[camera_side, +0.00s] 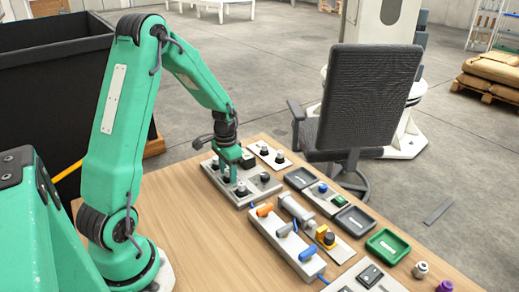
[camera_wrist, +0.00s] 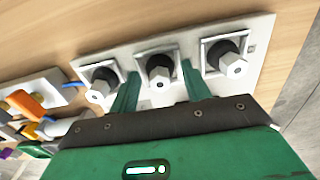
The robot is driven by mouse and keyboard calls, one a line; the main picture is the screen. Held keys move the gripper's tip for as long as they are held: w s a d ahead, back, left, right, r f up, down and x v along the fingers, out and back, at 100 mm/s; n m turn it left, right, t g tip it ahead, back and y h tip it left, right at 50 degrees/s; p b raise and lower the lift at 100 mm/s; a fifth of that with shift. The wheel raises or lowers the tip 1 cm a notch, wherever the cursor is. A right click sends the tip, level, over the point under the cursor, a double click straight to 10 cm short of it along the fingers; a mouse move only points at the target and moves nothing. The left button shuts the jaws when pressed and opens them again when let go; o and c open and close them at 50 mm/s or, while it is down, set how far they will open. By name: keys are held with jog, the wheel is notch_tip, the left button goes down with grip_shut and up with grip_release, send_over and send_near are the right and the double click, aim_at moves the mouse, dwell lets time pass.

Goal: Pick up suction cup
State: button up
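A light grey plate (camera_wrist: 185,40) in the wrist view holds three square seats in a row. Each seat carries a black round part with a white hexagonal end, which look like suction cups: a left one (camera_wrist: 102,84), a middle one (camera_wrist: 160,72) and a right one (camera_wrist: 229,62). My gripper (camera_wrist: 158,85) is open, its green fingers on either side of the middle cup with gaps visible. In the side view my gripper (camera_side: 231,176) points down over the grey station (camera_side: 243,199), among several dark cups. Its fingers partly hide what lies between them.
A smaller plate with dark knobs (camera_side: 268,153) sits just behind. A white block with orange and blue parts (camera_side: 286,241), dark trays (camera_side: 299,178) and a green tray (camera_side: 387,245) lie to the right. An office chair (camera_side: 365,100) stands beyond the table. The table's left front (camera_side: 190,230) is clear.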

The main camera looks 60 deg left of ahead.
jog(key=c, duration=0.8)
jog(key=shift+r, duration=0.15)
jog(key=shift+r, duration=0.55)
jog(key=r, duration=0.3)
jog(key=shift+d+r, duration=0.1)
jog(key=shift+d, duration=0.3)
jog(key=d+r, duration=0.2)
jog(key=d, duration=0.1)
jog(key=d+r, duration=0.2)
jog(key=d, duration=0.2)
jog(key=d+r, duration=0.2)
jog(key=d, duration=0.2)
jog(key=shift+s+r, duration=0.2)
jog(key=shift+c, duration=0.3)
